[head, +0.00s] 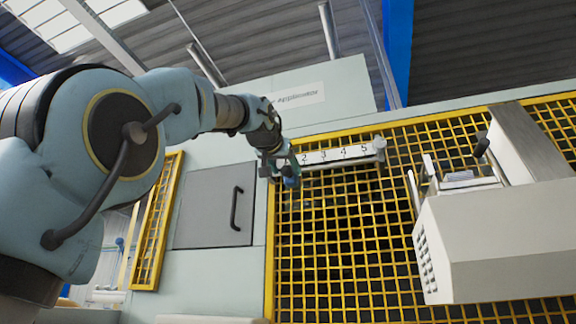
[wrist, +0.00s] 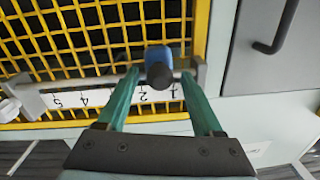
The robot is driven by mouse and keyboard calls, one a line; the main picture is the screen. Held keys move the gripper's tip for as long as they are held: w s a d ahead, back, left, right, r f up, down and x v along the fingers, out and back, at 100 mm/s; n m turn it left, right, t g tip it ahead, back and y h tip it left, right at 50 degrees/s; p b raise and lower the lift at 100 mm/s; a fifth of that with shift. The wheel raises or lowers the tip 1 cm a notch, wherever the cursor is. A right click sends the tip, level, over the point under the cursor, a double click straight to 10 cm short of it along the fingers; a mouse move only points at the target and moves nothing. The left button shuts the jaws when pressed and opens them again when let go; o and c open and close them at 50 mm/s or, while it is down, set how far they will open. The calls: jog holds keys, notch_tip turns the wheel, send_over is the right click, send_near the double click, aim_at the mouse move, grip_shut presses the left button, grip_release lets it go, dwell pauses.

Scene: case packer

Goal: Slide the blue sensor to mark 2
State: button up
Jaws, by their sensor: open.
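The blue sensor (wrist: 158,54) has a dark round knob (wrist: 160,75) facing the wrist camera. It sits on a white rail (wrist: 115,98) with marks 1 to 5, near marks 1 and 2 at the rail's right end in the wrist view. I cannot tell its exact mark, and mark 3 is hidden by a finger there. My gripper (wrist: 160,76) is open, its green fingers on either side of the sensor with gaps visible. In the head view my gripper (head: 284,168) is at the left end of the rail (head: 335,155), partly covering the sensor (head: 292,182) and mark 1.
Yellow mesh (head: 340,240) lies behind and below the rail. A grey door (head: 215,205) with a dark handle is left of the rail in the head view. A pale machine housing (head: 495,240) juts out at the right. An end block (head: 379,143) closes the rail's far end.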

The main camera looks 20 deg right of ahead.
aim_at(285, 167)
jog(key=p+x, duration=0.2)
jog(key=x, duration=0.1)
jog(key=shift+r, duration=0.15)
jog(key=shift+w+d+p, duration=0.3)
jog(key=shift+w, duration=0.05)
jog(key=shift+f, duration=0.2)
jog(key=shift+c, duration=0.3)
grip_shut()
jog(key=shift+r, duration=0.1)
